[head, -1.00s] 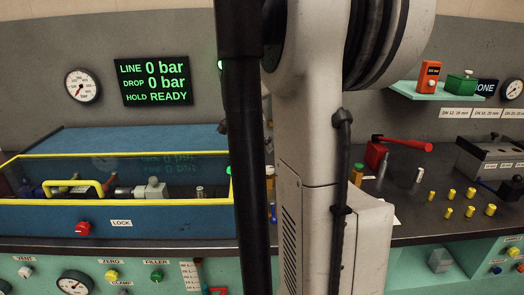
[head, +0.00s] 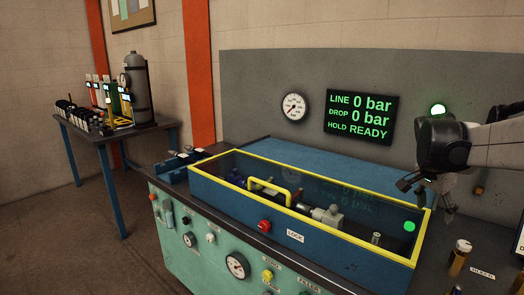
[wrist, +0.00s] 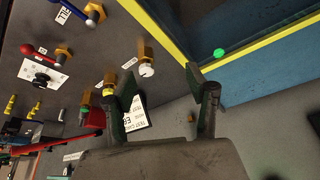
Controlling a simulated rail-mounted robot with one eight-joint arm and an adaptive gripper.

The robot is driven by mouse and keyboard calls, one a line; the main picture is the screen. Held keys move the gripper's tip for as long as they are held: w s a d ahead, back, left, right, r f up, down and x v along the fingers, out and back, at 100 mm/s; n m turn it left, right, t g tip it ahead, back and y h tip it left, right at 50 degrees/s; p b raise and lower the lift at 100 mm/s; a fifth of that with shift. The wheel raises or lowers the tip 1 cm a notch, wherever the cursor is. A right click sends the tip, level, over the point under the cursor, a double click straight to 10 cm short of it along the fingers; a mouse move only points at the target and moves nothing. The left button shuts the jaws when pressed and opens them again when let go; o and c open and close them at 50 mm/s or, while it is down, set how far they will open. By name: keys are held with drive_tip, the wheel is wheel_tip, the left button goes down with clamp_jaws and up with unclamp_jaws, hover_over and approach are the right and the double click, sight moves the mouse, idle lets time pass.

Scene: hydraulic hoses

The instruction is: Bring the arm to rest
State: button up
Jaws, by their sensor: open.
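My gripper (head: 427,196) is at the right of the head view, pointing down. It hangs near the right end of the blue test box (head: 225,200) with a yellow-edged clear lid. In the wrist view my gripper (wrist: 161,84) has its two fingers apart, with nothing between them. The box's yellow edge (wrist: 250,46) and a green spot show beyond the fingers there. Whether the fingers touch anything below is not visible, but they look clear of the bench.
A brass fitting with a white cap (head: 459,258) stands on the bench right of the box. The wrist view shows several brass fittings, labels and a red-handled tool (wrist: 72,144) on the dark bench. A side table (head: 105,135) with a grey cylinder stands far left.

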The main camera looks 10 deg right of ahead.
drive_tip(key=a+n, duration=0.1)
drive_tip(key=a, duration=0.3)
drive_tip(key=a+n+t, duration=0.1)
drive_tip(key=a+n, duration=0.1)
drive_tip(key=a, duration=0.2)
drive_tip(key=a+n, duration=0.1)
drive_tip(key=a, duration=0.3)
drive_tip(key=shift+s+a+r+t+y, duration=0.1)
drive_tip(key=shift+s+r+t+y, duration=0.1)
drive_tip(key=shift+r+t+y, duration=0.15)
drive_tip(key=s+a+f+n+t+y, duration=0.15)
drive_tip(key=s+a+n, duration=0.25)
drive_tip(key=a, duration=0.4)
drive_tip(key=s+a+f+n+t+y, duration=0.1)
drive_tip(key=s+a+f+n+t, duration=0.2)
drive_tip(key=a, duration=0.6)
drive_tip(key=s+a+f+n+y, duration=0.1)
drive_tip(key=s+a+f+n, duration=0.1)
drive_tip(key=s+a+n, duration=0.45)
wheel_tip(320, 180, down, 14)
drive_tip(key=w+a+m+b, duration=0.1)
drive_tip(key=w+a+b, duration=0.1)
drive_tip(key=b, duration=1.3)
drive_tip(key=shift+w, duration=0.4)
